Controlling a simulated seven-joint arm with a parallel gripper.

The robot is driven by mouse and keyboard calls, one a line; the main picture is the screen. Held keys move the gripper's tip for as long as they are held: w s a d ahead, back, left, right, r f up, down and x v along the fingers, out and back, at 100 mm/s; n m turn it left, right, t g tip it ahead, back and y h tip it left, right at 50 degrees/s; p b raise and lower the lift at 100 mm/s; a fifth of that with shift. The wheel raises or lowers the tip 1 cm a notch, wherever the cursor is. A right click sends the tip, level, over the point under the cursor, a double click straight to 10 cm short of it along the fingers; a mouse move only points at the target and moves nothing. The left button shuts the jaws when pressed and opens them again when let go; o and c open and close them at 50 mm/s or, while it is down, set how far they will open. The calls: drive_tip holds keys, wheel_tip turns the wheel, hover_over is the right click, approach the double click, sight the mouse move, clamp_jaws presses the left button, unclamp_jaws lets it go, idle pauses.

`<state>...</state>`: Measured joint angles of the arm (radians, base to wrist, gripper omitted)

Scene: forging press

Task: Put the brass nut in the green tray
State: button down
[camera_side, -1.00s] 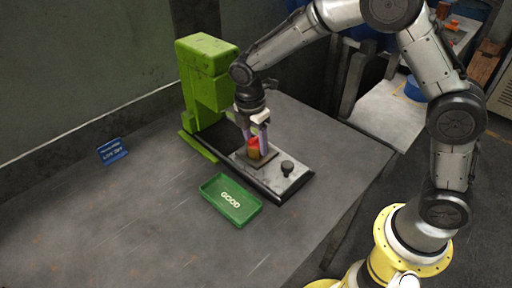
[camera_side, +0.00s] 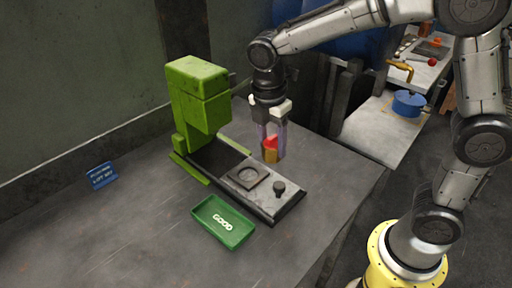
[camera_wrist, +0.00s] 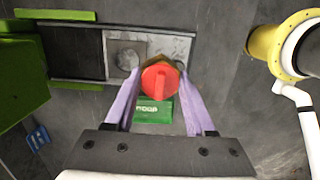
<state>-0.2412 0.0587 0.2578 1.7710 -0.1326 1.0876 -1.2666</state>
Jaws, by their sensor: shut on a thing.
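My gripper (camera_side: 271,145) is shut on a brass nut (camera_side: 270,156) with a red top, and holds it in the air above the press bed. In the wrist view the red top (camera_wrist: 160,80) shows between the purple fingers, with brass edges of the nut (camera_wrist: 160,60) peeking out behind it. The green tray (camera_side: 205,213) marked GOOD lies on the table, left of and lower than the nut in the side view. No contents show in it there. In the wrist view the tray (camera_wrist: 152,116) is partly hidden behind the nut.
The green press (camera_side: 198,90) stands behind the tray. Its dark bed carries a metal plate with a square seat (camera_side: 247,177), now empty, and a black knob (camera_side: 279,187). A blue sign (camera_side: 102,176) stands at left. The table's front left is clear.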

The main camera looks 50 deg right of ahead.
drive_tip(key=s+d+r, duration=0.1)
drive_tip(key=s+r, duration=0.2)
drive_tip(key=s, duration=0.4)
drive_tip(key=n+t, duration=0.1)
drive_tip(key=n, duration=1.1)
approach(212, 213)
drive_tip(key=shift+s+d+f+y, duration=0.1)
drive_tip(key=shift+s+d+y, duration=0.1)
drive_tip(key=shift+d, duration=0.2)
drive_tip(key=shift+s+d+f+y, duration=0.1)
drive_tip(key=shift+d+y, duration=0.1)
drive_tip(key=shift+d, duration=0.15)
drive_tip(key=shift+w+a+f, duration=0.25)
drive_tip(key=shift+w+f, duration=0.25)
drive_tip(key=shift+f, duration=1.7)
drive_tip(key=shift+f, duration=0.2)
drive_tip(key=shift+c, duration=1.2)
unclamp_jaws()
